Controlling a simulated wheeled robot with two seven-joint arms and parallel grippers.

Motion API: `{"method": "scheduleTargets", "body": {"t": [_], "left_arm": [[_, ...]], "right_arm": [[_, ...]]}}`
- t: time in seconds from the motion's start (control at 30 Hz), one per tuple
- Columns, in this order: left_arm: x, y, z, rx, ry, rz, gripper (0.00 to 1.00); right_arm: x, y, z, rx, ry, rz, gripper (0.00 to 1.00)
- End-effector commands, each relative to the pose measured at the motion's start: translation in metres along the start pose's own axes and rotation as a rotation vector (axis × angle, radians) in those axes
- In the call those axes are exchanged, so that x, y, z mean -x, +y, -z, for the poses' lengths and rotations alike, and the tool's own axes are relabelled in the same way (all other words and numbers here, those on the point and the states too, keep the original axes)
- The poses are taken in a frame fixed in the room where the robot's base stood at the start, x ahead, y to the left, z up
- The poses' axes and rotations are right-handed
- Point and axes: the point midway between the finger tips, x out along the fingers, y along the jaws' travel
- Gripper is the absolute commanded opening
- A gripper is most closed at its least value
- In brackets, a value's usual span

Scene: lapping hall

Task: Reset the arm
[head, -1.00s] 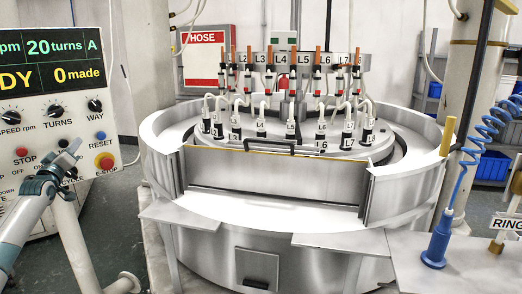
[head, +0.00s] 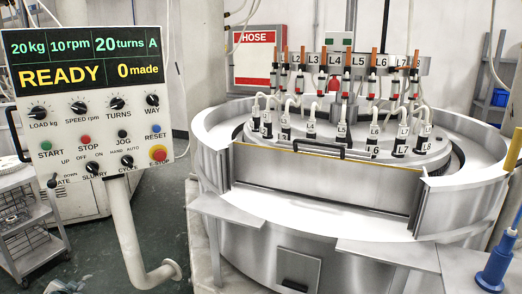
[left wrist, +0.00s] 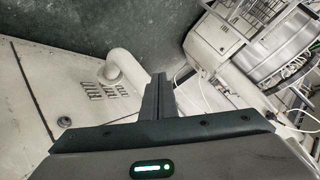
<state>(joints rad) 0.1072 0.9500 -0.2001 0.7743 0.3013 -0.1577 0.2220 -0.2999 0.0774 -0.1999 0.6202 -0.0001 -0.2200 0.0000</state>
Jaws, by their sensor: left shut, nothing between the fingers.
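My left gripper (left wrist: 157,98) shows in the left wrist view with its dark fingers together and nothing between them. It points past a white bent pipe (left wrist: 124,68) and a pale plate. In the head view only a small grey piece at the lower left edge may be part of it. The control panel (head: 92,90) stands at the left and reads READY, 20 turns A and 0 made. Its knobs and coloured buttons are clear of any gripper. My right gripper is in neither view.
The large round lapping machine (head: 290,235) fills the middle and right, with several labelled hoses on top. A metal trolley (head: 35,232) stands at the far left. A blue-handled tool (head: 494,268) stands at the lower right. Green floor lies between trolley and machine.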

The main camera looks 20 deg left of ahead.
Motion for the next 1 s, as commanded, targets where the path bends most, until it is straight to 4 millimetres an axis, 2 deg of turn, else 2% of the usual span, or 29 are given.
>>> {"method": "scheduleTargets", "body": {"t": [0.03,0.17,0.3,0.5,0.67,0.7,0.87,1.0], "left_arm": [[0.005,-0.002,-0.037,-0.067,-0.051,0.004,0.00],[0.021,-0.013,-0.117,-0.237,-0.165,0.008,0.00],[0.047,-0.029,-0.197,-0.417,-0.282,0.002,0.00],[0.085,-0.056,-0.282,-0.630,-0.415,-0.018,0.00],[0.117,-0.078,-0.335,-0.777,-0.505,-0.039,0.00],[0.117,-0.059,-0.344,-0.762,-0.504,-0.057,0.00],[0.126,0.004,-0.376,-0.709,-0.512,-0.118,0.00],[0.140,0.070,-0.407,-0.659,-0.522,-0.181,0.00]], "right_arm": [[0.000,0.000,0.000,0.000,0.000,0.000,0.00],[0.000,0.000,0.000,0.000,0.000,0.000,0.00],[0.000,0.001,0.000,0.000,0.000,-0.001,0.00],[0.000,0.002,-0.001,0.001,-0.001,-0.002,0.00],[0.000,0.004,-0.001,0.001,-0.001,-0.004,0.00],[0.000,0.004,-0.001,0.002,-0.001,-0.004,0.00],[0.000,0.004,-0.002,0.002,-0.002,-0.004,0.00],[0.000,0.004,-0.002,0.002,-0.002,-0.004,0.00]]}}
